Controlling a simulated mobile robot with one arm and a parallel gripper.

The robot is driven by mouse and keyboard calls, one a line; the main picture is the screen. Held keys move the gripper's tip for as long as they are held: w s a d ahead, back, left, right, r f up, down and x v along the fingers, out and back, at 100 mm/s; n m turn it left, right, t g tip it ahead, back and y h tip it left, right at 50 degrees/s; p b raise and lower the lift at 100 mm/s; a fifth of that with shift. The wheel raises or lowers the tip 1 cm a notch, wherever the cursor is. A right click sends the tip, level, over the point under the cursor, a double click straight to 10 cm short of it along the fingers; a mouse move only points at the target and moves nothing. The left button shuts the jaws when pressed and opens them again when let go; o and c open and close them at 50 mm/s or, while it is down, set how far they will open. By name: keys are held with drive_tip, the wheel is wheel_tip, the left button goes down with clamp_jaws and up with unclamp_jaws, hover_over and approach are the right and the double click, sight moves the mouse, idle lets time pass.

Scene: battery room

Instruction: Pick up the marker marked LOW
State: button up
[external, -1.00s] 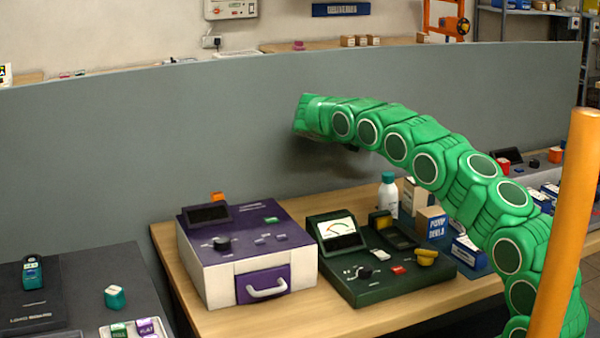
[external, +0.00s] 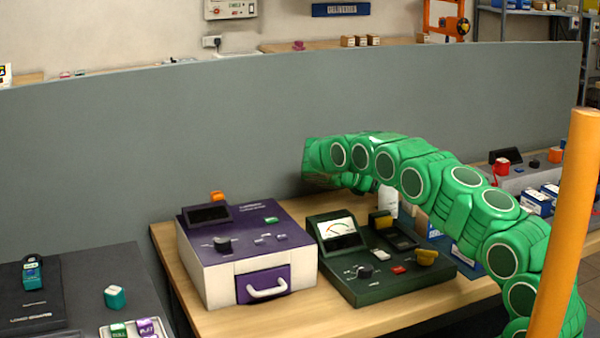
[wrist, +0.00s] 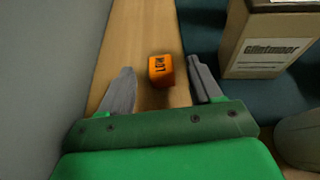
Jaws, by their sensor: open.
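The marker marked LOW is a small orange block (wrist: 160,70) with dark lettering. In the wrist view it sits on the wooden table strip, between and slightly beyond the fingertips. My gripper (wrist: 157,78) is open, with one grey finger on each side of the marker and a gap to the left one. The marker sits nearer the right finger; I cannot tell whether they touch. In the external view my green arm reaches over the back of the table, and its end hides the fingers and the marker.
A grey partition (external: 120,150) runs close behind the table. A purple and white drawer unit (external: 205,270) and a dark green meter unit (external: 350,290) stand in front. In the wrist view a labelled box (wrist: 262,48) stands right of the right finger on a dark teal surface (wrist: 203,25).

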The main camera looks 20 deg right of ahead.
drive_tip(key=shift+x, duration=2.45)
drive_tip(key=shift+f, duration=0.1)
drive_tip(key=c, duration=1)
